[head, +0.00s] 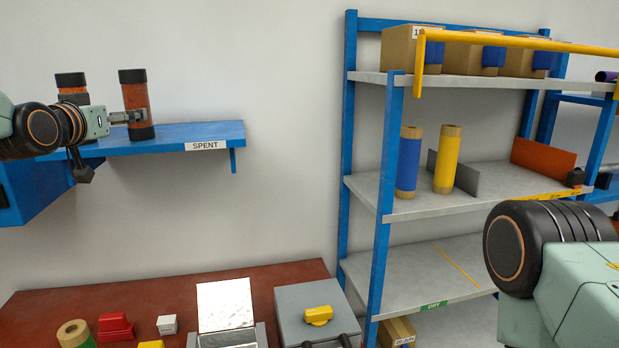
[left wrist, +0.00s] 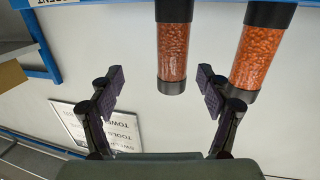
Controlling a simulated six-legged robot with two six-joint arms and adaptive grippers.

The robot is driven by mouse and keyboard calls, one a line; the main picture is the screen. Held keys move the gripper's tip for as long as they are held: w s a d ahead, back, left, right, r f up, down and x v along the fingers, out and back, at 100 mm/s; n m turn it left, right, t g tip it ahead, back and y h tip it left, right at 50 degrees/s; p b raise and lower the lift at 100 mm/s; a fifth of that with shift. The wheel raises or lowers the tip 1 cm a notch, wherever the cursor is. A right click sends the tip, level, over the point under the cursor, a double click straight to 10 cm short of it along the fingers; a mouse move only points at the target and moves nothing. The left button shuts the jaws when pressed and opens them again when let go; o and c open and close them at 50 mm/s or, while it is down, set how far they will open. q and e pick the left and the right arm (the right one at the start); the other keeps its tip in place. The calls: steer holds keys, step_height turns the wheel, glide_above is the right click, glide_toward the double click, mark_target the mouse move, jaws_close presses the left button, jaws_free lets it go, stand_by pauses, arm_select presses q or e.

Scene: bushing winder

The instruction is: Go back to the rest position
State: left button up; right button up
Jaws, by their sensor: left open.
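My left gripper (head: 130,116) is in front of the blue shelf marked SPENT (head: 170,140). It is beside an upright orange-brown canister with black end caps (head: 136,95). A second such canister (head: 72,92) stands further left, partly hidden by my arm. In the left wrist view, which looks upside down, my left gripper (left wrist: 160,82) has its two dark fingers spread wide. One canister (left wrist: 172,50) shows between and beyond the fingertips, with gaps on both sides. The other canister (left wrist: 263,45) is to the right, partly behind a finger. My right arm shows at the right, its gripper not identifiable.
A blue-framed rack (head: 380,200) holds a blue roll (head: 408,160), a yellow roll (head: 446,158) and cardboard boxes (head: 402,50). A red-brown table (head: 150,290) below carries a grey box (head: 310,296) and small parts. The wall between shelf and rack is clear.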

arm_select(q)
steer(key=s+d+f+g, duration=0.2)
steer(key=s+d+f, duration=0.1)
steer(key=f, duration=0.8)
steer(key=s+d+f+g+h, duration=0.1)
steer(key=s+d+f+g, duration=0.2)
steer(key=f, duration=0.8)
steer(key=s+d+f+g, duration=0.2)
steer(key=s+d+f, duration=0.15)
steer(key=f, duration=0.75)
steer(key=s+d+f+g, duration=0.2)
steer(key=s+f+g, duration=0.1)
steer(key=s+f, duration=0.7)
steer(key=s+d+f+g, duration=0.2)
steer(key=s+f, duration=0.8)
steer(key=s, duration=0.5)
steer(key=shift+s+d+g, duration=0.35)
steer(key=shift+g, duration=0.55)
steer(key=shift+f, duration=0.1)
